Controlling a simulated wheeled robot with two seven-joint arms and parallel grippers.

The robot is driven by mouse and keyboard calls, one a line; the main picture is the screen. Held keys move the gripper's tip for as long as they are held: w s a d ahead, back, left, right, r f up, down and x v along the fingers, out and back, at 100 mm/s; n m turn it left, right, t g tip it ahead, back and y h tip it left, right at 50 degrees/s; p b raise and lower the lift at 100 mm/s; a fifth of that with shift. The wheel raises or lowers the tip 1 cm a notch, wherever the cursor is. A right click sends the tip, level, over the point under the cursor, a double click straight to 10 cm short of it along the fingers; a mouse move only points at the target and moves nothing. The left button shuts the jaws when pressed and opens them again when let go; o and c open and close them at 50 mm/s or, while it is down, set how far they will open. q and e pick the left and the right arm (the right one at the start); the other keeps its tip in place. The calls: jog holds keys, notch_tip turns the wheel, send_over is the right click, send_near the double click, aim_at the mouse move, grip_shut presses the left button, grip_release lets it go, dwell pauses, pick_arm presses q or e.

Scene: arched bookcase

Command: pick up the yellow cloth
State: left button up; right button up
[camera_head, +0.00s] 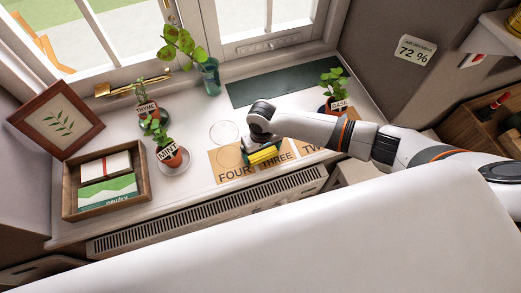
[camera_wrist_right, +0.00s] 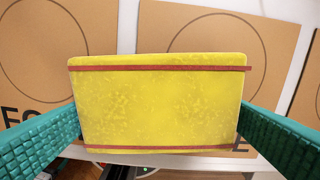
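The yellow cloth (camera_wrist_right: 157,105) is a flat, block-like bundle with two dark red bands. In the wrist view it fills the space between the green fingers of my right gripper (camera_wrist_right: 160,125), which meet its left and right sides. In the head view the cloth (camera_head: 264,155) shows just below my right gripper (camera_head: 262,143), over the cards marked FOUR (camera_head: 234,172) and THREE (camera_head: 277,155). The fingers are mostly hidden there. Whether the cloth still touches the cards is hard to tell. My left gripper is not in view.
On the white sill stand the mint pot (camera_head: 172,155), thyme pot (camera_head: 149,111), basil pot (camera_head: 337,103) and a glass vase (camera_head: 210,78). A wooden tray (camera_head: 68,190) and picture frame (camera_head: 28,120) are at left. A dark green mat (camera_head: 275,87) lies behind; a vent grille (camera_head: 210,212) runs in front.

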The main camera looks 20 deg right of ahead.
aim_at(262, 152)
jog(key=c, duration=0.5)
notch_tip(262, 152, up, 10)
jog(key=shift+r, duration=0.1)
jog(key=o, duration=0.5)
jog(key=c, duration=0.4)
